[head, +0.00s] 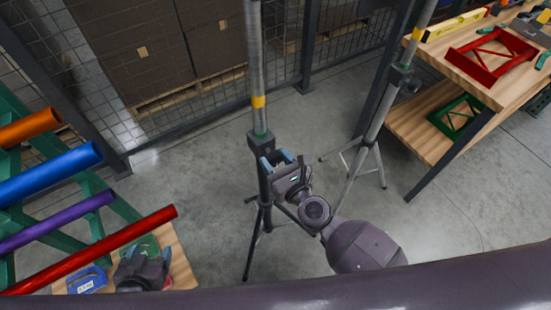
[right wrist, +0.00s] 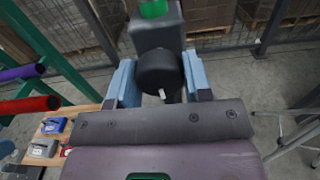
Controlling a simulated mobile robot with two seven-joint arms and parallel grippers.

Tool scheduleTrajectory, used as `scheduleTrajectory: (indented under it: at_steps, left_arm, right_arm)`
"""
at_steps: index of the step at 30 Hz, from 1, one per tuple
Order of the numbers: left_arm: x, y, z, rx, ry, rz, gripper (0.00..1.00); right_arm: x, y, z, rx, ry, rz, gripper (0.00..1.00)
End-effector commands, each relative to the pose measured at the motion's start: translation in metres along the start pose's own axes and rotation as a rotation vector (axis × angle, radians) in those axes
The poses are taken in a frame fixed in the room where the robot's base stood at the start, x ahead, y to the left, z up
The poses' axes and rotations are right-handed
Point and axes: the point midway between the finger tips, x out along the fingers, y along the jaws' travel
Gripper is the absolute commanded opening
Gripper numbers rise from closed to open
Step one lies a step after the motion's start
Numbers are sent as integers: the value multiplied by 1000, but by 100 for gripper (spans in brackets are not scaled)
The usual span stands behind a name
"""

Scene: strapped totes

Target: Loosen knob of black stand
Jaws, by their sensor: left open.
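The black stand (head: 265,185) is upright in the middle of the head view, with dark legs, a grey pole and a dark collar. Its black round knob (right wrist: 158,70) faces the right wrist camera, with a small pale pin at its front. My right gripper (head: 277,160) is at the collar. In the right wrist view its blue fingers lie on both sides of the knob and appear to touch it. My left gripper (head: 142,268) is low at the left, open and away from the stand; its fingertips are hard to make out.
A second stand (head: 370,145) with grey legs is to the right. A wooden workbench (head: 455,65) with red and green frames is at far right. Coloured tubes (head: 50,175) on a green rack and a small wooden table (head: 183,275) with a blue case (head: 87,281) are at left.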

Motion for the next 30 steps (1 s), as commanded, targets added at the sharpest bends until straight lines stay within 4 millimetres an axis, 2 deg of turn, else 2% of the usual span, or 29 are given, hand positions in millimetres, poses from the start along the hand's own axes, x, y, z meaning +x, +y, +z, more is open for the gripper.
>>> scheduleTrajectory:
  at_steps: [1,3,4,11,17,30]
  left_arm:
    - [0,0,0,0,0,0,71]
    - [0,0,0,0,0,0,71]
    - [0,0,0,0,0,0,71]
    - [0,0,-1,0,1,0,71]
    - [-1,0,-3,0,4,0,71]
    - [-5,-2,-5,0,4,-3,71]
  right_arm:
    - [0,0,0,0,0,-1,34]
    - [0,0,0,0,0,-1,24]
    - [0,0,0,0,0,-1,22]
    - [0,-1,0,-21,0,-2,22]
    - [0,-1,1,-106,0,-3,22]
    - [0,-1,1,-490,0,-2,22]
